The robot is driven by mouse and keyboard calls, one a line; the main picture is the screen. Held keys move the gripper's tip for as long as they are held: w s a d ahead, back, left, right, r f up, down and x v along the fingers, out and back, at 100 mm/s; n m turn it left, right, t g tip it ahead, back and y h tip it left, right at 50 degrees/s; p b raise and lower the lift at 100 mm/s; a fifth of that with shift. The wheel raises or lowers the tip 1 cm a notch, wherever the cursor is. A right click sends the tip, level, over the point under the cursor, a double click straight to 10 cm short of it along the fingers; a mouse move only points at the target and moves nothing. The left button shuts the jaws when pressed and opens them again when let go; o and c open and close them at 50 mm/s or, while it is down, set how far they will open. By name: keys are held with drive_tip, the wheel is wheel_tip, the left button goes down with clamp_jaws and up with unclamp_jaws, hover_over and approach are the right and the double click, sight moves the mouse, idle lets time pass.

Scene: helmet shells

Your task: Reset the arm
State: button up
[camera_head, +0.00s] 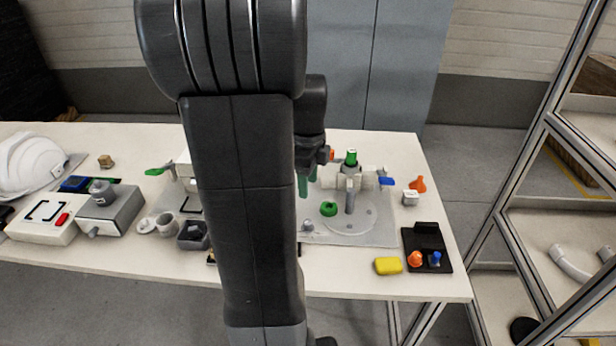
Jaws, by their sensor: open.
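My gripper (308,178) shows in the head view just right of my dark arm, above the white table (340,285). Its green fingertips point down and it looks empty. It is left of a fixture with a grey post and a white horizontal pipe (335,178), which has a green top piece (351,158) and a blue handle (387,181). A green ring (328,208) lies on the fixture's round base, below and right of the fingertips. My arm hides the middle of the table.
A white helmet shell (32,165) is at the far left. A grey box (110,212) and cups (155,224) stand left of my arm. A yellow block (388,266) and a black tray (428,238) are at the right front. A metal-framed shelf (510,190) stands right of the table.

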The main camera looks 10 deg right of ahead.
sight(308, 222)
drive_tip(key=shift+r, duration=0.25)
drive_tip(key=shift+f, duration=0.15)
wheel_tip(308, 222, down, 14)
drive_tip(key=shift+r+b, duration=0.15)
drive_tip(key=shift+b, duration=0.4)
idle(0.4)
